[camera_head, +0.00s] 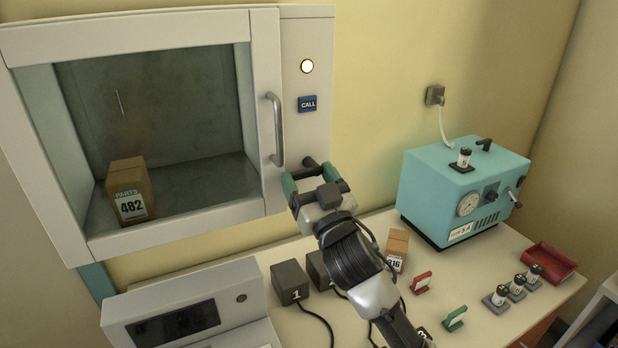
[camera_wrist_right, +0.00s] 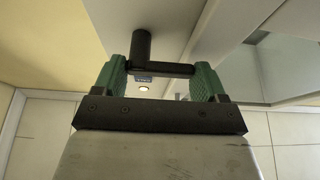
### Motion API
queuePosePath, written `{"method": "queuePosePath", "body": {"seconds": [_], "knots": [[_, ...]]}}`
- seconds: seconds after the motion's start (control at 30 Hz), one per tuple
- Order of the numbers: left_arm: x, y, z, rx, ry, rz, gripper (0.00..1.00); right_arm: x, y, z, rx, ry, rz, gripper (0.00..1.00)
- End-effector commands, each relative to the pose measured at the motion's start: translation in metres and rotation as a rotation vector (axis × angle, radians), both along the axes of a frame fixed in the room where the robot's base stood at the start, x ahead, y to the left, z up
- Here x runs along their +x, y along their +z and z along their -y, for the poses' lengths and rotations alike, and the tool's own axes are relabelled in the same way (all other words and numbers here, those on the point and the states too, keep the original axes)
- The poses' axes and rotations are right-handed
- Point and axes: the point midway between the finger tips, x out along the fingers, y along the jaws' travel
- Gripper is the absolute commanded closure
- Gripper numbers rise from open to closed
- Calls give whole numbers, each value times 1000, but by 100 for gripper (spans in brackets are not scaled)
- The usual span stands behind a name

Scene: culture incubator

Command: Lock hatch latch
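The hatch (camera_head: 150,25) is a pale frame with a large window and a vertical grey handle (camera_head: 277,130); it appears shut against the right-hand panel (camera_head: 306,40). The black latch (camera_head: 309,163) sits low on that panel. My right gripper (camera_head: 309,180) is at the latch, its green fingers spread apart. In the right wrist view the latch's dark bar (camera_wrist_right: 172,69) runs across the gap between the fingertips (camera_wrist_right: 163,80), beside its round black post (camera_wrist_right: 141,45). The fingers look open; whether they touch the bar is unclear. My left gripper is out of view.
A box marked 482 (camera_head: 131,190) is behind the window. A CALL button (camera_head: 307,104) and lit lamp (camera_head: 307,66) are above the latch. On the table below are dark blocks (camera_head: 290,280), a small box (camera_head: 397,248), a teal machine (camera_head: 450,195) and a red tray (camera_head: 549,262).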

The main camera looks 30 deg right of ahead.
Motion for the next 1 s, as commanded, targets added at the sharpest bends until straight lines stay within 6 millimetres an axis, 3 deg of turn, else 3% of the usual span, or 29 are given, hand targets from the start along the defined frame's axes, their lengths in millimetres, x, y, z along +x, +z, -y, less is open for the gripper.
{"method": "queuePosePath", "body": {"seconds": [0.07, 0.43, 0.8, 1.0], "knots": [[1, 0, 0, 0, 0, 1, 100, 0, 0, 0, -4, -2, 1, 17], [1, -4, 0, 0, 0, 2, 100, -6, -4, 0, -1, -1, 0, 17], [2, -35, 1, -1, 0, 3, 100, -69, -34, -4, 0, -1, -1, 17], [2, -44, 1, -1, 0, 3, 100, -94, -42, -5, -2, -2, -1, 17]]}}
